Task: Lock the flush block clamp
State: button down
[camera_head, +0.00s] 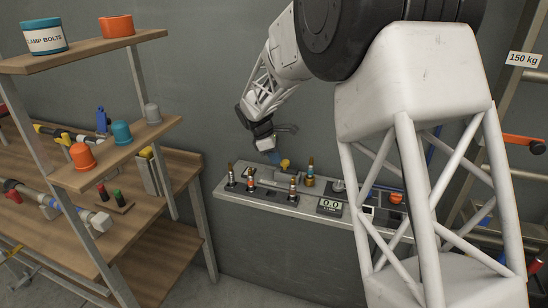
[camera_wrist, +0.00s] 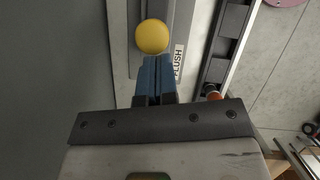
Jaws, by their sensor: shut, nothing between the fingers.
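The flush block clamp shows mainly as a round yellow knob (camera_wrist: 152,36) beside a white "FLUSH" label (camera_wrist: 179,64) in the wrist view. The yellow knob also shows small in the head view (camera_head: 285,163), above the back of the grey console. My gripper (camera_wrist: 156,60) has its blue fingers together with nothing between them. The fingertips lie just below the knob in the wrist picture; whether they touch it I cannot tell. In the head view my gripper (camera_head: 273,157) is just left of the knob. The clamp's lower parts are mostly hidden.
The grey console (camera_head: 262,205) carries several upright brass fittings (camera_head: 310,172) and a "0.0" display (camera_head: 330,205). In the wrist view a dark rail (camera_wrist: 226,45) and an orange part (camera_wrist: 214,95) lie to the right. Wooden shelves (camera_head: 125,150) with cups stand left.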

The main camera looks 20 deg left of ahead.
aim_at(286, 163)
jog(key=shift+d, duration=1.65)
jog(key=shift+s+a, duration=0.25)
jog(key=shift+a, duration=0.6)
jog(key=shift+s+a, duration=0.25)
jog(key=shift+a, duration=0.85)
jog(key=v, duration=1)
